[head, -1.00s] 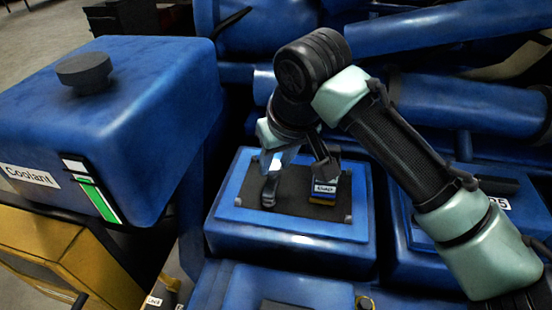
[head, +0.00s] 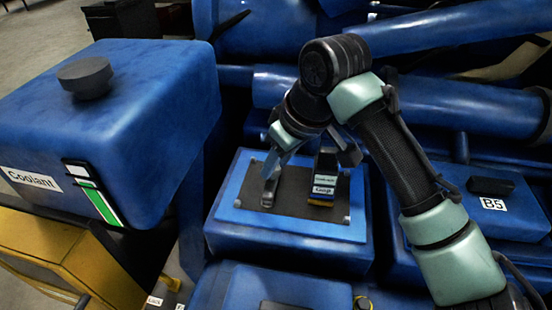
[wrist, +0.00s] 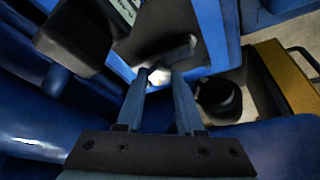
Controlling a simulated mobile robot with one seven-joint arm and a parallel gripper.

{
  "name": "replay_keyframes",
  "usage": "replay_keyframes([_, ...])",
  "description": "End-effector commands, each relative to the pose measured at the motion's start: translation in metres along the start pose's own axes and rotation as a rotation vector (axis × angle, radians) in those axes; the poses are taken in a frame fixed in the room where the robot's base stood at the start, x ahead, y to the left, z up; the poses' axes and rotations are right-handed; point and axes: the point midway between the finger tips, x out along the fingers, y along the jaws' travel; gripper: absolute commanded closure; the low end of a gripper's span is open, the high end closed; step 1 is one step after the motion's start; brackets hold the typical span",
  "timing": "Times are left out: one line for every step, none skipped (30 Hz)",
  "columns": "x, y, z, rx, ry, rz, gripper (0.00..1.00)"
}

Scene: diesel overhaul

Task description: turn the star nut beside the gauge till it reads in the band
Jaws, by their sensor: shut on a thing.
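The star nut (head: 267,193) is a grey lobed piece on the left part of the dark mat, partly hidden by my fingers. In the wrist view the nut (wrist: 178,53) shows a pale end between my fingertips and a darker arm reaching up and right. My gripper (head: 275,168) comes down on it from the upper right and is shut on it; the fingertips also show in the wrist view (wrist: 160,77). The gauge (head: 324,180) is a dark upright block with white labels and a yellow base, right of the nut. I cannot read its value.
The mat (head: 295,205) lies on a blue box top (head: 300,232). A large blue coolant tank (head: 140,130) stands left. A block labelled B5 (head: 490,187) is at right. Blue pipes (head: 440,100) run behind. A dark round cap (wrist: 217,98) shows in the wrist view.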

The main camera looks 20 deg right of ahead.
Motion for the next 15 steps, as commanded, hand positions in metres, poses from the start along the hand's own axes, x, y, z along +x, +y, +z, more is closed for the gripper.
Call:
replay_keyframes([-0.0004, -0.0001, -0.0009, -0.031, 0.001, -0.017, 1.0])
replay_keyframes([-0.0001, -0.0001, -0.0009, -0.051, 0.001, -0.025, 1.0])
replay_keyframes([-0.0001, 0.0004, -0.0008, -0.075, 0.001, -0.036, 1.0])
replay_keyframes([-0.0002, 0.0006, -0.0007, -0.094, 0.0, -0.043, 1.0])
replay_keyframes([-0.0003, 0.0009, -0.0007, -0.111, 0.0, -0.05, 1.0])
replay_keyframes([-0.0004, 0.0015, -0.0009, -0.133, 0.001, -0.058, 1.0])
replay_keyframes([-0.0002, 0.0016, -0.001, -0.148, 0.001, -0.064, 1.0])
replay_keyframes([-0.0002, 0.0015, -0.0011, -0.163, 0.001, -0.07, 1.0])
replay_keyframes([-0.0002, 0.0018, -0.001, -0.181, 0.0, -0.077, 1.0])
replay_keyframes([-0.0002, 0.0021, -0.0008, -0.192, 0.0, -0.082, 1.0])
replay_keyframes([-0.0001, 0.0024, -0.0007, -0.203, 0.0, -0.086, 1.0])
replay_keyframes([0.0, 0.0025, -0.0007, -0.216, 0.0, -0.091, 1.0])
replay_keyframes([0.0001, 0.0026, -0.0008, -0.226, 0.0, -0.095, 1.0])
replay_keyframes([0.0, 0.0027, -0.0009, -0.233, 0.0, -0.097, 1.0])
replay_keyframes([0.0001, 0.0028, -0.001, -0.242, 0.001, -0.101, 1.0])
